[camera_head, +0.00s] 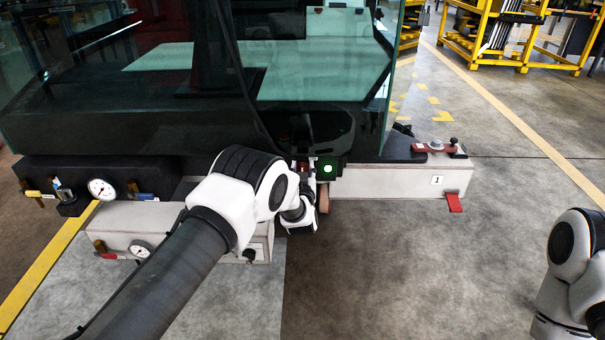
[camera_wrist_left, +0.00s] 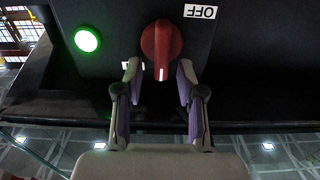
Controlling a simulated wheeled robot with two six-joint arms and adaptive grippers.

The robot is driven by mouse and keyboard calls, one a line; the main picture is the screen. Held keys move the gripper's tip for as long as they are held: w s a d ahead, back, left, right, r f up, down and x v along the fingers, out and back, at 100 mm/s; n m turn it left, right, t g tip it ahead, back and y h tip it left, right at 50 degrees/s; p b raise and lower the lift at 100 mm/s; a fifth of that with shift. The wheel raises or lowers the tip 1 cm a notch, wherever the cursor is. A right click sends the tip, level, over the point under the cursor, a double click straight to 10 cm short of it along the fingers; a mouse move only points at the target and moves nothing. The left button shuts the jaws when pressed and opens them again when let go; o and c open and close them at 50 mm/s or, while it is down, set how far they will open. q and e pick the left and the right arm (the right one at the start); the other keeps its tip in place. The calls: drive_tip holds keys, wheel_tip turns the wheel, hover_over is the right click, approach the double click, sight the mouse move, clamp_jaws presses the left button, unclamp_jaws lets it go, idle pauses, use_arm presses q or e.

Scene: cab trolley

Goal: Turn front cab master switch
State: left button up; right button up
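The master switch is a red rotary knob (camera_wrist_left: 161,48) on a dark panel in the left wrist view. Its grip ridge runs up and down in that picture. A white OFF label (camera_wrist_left: 200,11) sits above and right of it, and another small pale label is partly hidden by a finger. My left gripper (camera_wrist_left: 158,76) is open, with one fingertip on each side of the knob's lower end and a visible gap. My right gripper is out of view.
A lit green lamp (camera_wrist_left: 87,39) is beside the knob; it also shows in the head view (camera_head: 327,169). The cab's glass (camera_head: 310,70) rises behind. Gauges (camera_head: 101,188) stand left.

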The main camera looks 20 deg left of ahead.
use_arm(q)
clamp_jaws()
drive_tip(key=shift+a+n, duration=0.1)
drive_tip(key=shift+n, duration=0.2)
drive_tip(key=n, duration=0.1)
drive_tip(key=n+p, duration=0.1)
drive_tip(key=shift+s+a+n, duration=0.15)
drive_tip(key=shift+a+n, duration=0.1)
drive_tip(key=shift+n, duration=0.05)
drive_tip(key=n, duration=0.2)
drive_tip(key=shift+a+f+n, duration=0.1)
drive_tip(key=shift+a+n, duration=0.15)
drive_tip(key=shift+n, duration=0.05)
drive_tip(key=shift+s+a+f+n+p, duration=0.15)
drive_tip(key=shift+f+n, duration=0.25)
drive_tip(key=shift+n, duration=1.65)
drive_tip(key=shift+a+f+n+p, duration=0.25)
drive_tip(key=shift+f+n, duration=0.1)
drive_tip(key=shift+n, duration=1.65)
drive_tip(key=shift+s+a+f+n+p, duration=0.15)
drive_tip(key=shift+f+n, duration=0.25)
drive_tip(key=shift+n, duration=1.65)
